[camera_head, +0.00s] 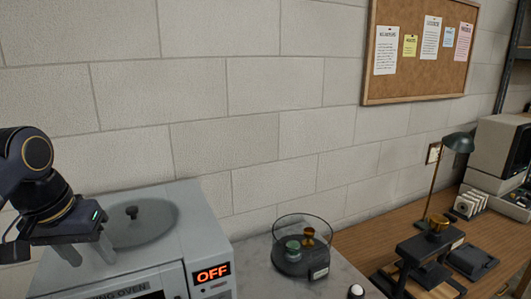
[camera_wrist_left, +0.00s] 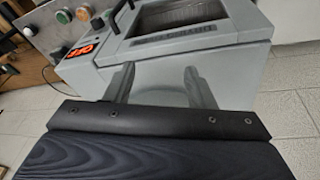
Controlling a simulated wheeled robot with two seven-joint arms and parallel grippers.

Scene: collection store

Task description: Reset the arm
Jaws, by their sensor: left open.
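My left gripper (camera_head: 88,252) is at the left of the head view, over the top of the grey oven (camera_head: 205,235). Its two fingers are apart with nothing between them. Whether the fingers touch the oven is unclear. My right arm and gripper are not in view.
The oven has a round lid with a dark knob (camera_head: 131,212) and a lit OFF display (camera_head: 212,272). A clear round container (camera_head: 302,265) with small pieces stands to its right. A lamp (camera_head: 459,143) and a microscope-like stand (camera_head: 425,250) are further right.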

